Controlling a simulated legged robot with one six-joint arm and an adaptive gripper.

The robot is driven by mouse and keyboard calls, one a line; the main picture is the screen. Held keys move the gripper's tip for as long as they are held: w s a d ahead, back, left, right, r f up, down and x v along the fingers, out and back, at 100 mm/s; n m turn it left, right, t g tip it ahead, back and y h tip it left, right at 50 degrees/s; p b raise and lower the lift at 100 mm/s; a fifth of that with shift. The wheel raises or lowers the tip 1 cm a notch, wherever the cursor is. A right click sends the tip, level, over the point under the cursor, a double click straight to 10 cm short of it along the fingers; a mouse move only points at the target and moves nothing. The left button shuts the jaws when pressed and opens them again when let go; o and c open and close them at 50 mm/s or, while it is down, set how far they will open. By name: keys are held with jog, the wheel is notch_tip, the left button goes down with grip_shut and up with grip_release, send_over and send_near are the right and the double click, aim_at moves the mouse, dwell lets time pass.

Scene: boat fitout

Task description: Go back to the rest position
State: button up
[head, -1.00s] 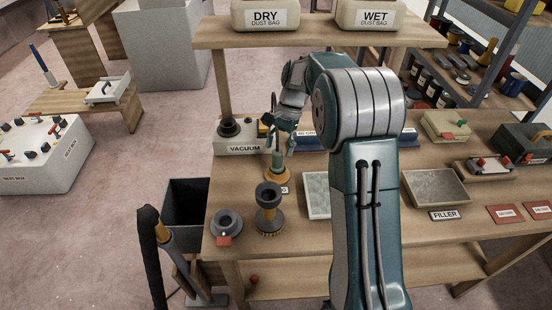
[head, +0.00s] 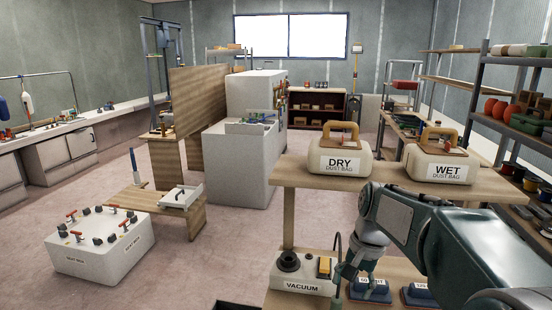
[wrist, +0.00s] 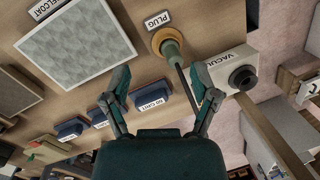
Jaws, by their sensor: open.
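My gripper (wrist: 164,100) is open and empty in the wrist view, its two fingers spread apart over the bench. Beyond the fingertips stands a green-handled plug in a yellow base (wrist: 167,42), beside the PLUG label; a dark cord runs from it between the fingers. In the head view my arm reaches in from the lower right. The gripper (head: 345,285) shows partly there, near the vacuum unit (head: 303,274), and its fingertips are hard to make out.
A wooden shelf (head: 290,178) above the bench carries the DRY dust bag (head: 338,165) and WET dust bag (head: 440,170), close to my arm. Grit blocks (wrist: 152,91) and a grey sheet (wrist: 75,42) lie on the bench. A white box with red valves (head: 100,242) stands left. Open floor lies between.

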jog(key=s+r+n+t+h, duration=0.1)
jog(key=s+n+t, duration=0.5)
jog(key=s, duration=1.3)
jog(key=shift+s+a+r+h, duration=0.2)
jog(key=shift+s+r+h, duration=0.15)
jog(key=shift+h, duration=0.15)
jog(key=shift+w, duration=0.1)
